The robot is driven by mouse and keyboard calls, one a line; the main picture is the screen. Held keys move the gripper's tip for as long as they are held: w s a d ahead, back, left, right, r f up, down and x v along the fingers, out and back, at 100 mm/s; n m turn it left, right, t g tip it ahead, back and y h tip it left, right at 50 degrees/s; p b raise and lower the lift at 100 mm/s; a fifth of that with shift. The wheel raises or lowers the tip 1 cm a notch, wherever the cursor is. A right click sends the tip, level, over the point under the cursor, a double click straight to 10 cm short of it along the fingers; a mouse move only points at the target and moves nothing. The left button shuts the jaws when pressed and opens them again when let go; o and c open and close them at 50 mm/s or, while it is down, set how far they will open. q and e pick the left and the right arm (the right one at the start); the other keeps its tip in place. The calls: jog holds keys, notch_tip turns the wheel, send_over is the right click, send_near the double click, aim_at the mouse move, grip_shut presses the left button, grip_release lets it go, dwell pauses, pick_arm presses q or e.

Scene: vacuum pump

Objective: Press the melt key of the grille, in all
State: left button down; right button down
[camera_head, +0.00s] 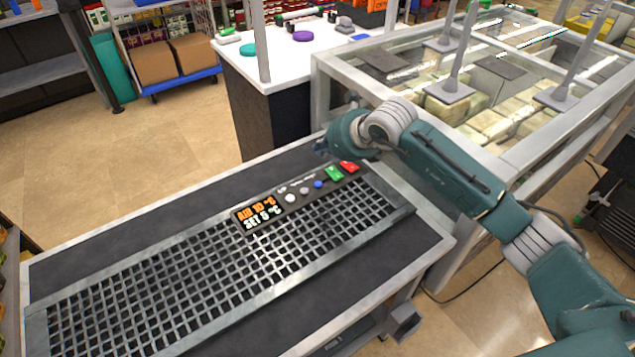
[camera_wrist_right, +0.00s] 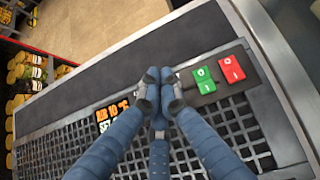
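The grille (camera_head: 215,265) is a grey metal mesh set in the dark counter top, and also shows in the wrist view (camera_wrist_right: 205,125). Labels over the round keys are too small to read. My right gripper (camera_wrist_right: 160,84) has its fingertips together, empty, above the panel; in the wrist view they hide the round keys. My left gripper is out of view.
A glass-topped freezer (camera_head: 480,80) stands at the right behind the counter. A white table (camera_head: 285,55) with small items is behind. A shelf cart with brown boxes (camera_head: 175,60) is further back. The counter's dark surface (camera_head: 130,228) is clear.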

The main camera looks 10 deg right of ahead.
jog(key=b, duration=0.5)
send_over(321, 184)
notch_tip(321, 184, down, 8)
jog(key=shift+s+r, duration=0.1)
jog(key=shift+r, duration=0.05)
jog(key=shift+f+b, duration=0.35)
jog(key=shift+f, duration=0.25)
dwell(0.8)
jog(key=shift+f+b, duration=0.4)
jog(key=shift+b, duration=0.1)
